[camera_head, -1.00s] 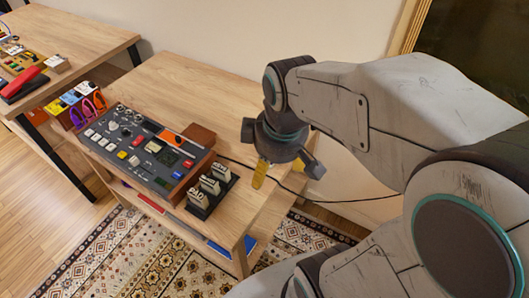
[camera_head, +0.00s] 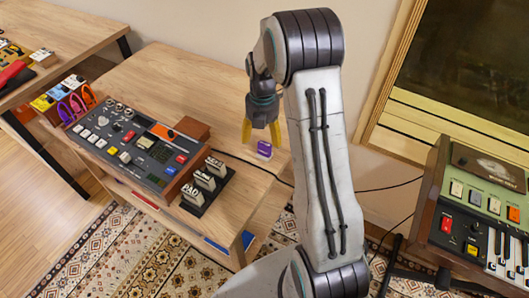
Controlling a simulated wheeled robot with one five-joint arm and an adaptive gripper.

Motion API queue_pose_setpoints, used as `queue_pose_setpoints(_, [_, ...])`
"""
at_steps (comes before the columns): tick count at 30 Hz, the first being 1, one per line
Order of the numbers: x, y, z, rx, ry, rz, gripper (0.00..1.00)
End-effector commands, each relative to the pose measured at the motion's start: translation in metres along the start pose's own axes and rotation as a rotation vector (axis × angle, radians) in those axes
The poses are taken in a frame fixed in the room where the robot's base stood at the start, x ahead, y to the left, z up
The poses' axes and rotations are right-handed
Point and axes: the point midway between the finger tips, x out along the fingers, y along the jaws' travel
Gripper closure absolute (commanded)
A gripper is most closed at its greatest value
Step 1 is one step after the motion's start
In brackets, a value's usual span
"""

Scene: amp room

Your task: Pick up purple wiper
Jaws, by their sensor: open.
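The purple wiper (camera_head: 264,149) is a small purple block with a white marking, lying on the right part of the wooden table (camera_head: 175,75). My gripper (camera_head: 260,136) hangs above the table near the wiper, with its yellow-tipped fingers pointing down. The fingers are apart and nothing is between them. One finger is left of the wiper and the other is right of it in the picture. I cannot tell how high the fingertips are above the table.
A mixer console (camera_head: 140,145) stands left of my gripper. A black stand with labelled switches (camera_head: 205,183) is at the table's front edge. Colourful pedals (camera_head: 72,98) sit at the left. A keyboard unit (camera_head: 480,205) stands at the right. The table's back is clear.

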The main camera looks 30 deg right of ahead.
Motion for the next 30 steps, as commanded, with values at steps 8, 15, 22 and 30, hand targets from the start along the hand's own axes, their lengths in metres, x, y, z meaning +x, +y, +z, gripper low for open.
queue_pose_setpoints(8, [0.030, 0.004, 0.012, -0.152, 0.015, -0.018, 0.25])
queue_pose_setpoints(15, [0.049, 0.004, 0.013, -0.165, 0.016, -0.019, 0.25])
queue_pose_setpoints(22, [0.070, 0.004, 0.015, -0.164, 0.017, -0.020, 0.25])
queue_pose_setpoints(30, [0.098, 0.004, 0.016, -0.164, 0.016, -0.019, 0.25])
